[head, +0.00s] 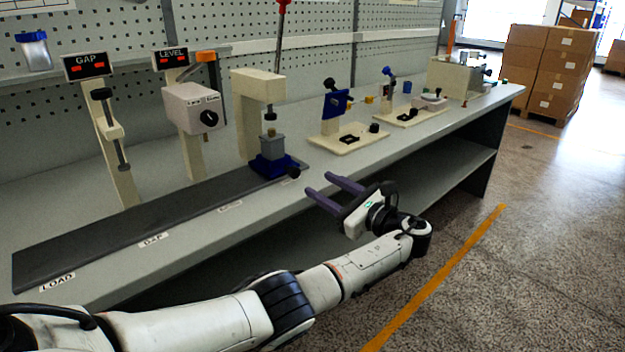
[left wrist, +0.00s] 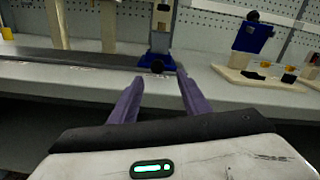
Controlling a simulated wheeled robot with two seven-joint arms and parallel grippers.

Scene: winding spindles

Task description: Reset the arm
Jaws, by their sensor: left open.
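My left arm (head: 350,275) stretches from the lower left across the front of the bench in the head view. My left gripper (head: 320,186) is at its end, beside the bench's front edge. Its two purple fingers are apart with nothing between them, and they also show in the left wrist view (left wrist: 156,95). They point toward the bench, near a blue-based block (head: 273,163) under a cream press frame (head: 248,110). The blue base with its black knob also shows ahead of the fingers in the left wrist view (left wrist: 157,66). My right gripper is in neither view.
A dark strip (head: 150,227) runs along the bench (head: 110,285), with GAP (head: 88,66) and LEVEL (head: 171,58) stations behind it. Cream fixtures (head: 348,138) stand farther along. Cardboard boxes (head: 555,70) are stacked at the back right. The floor right of the bench is clear.

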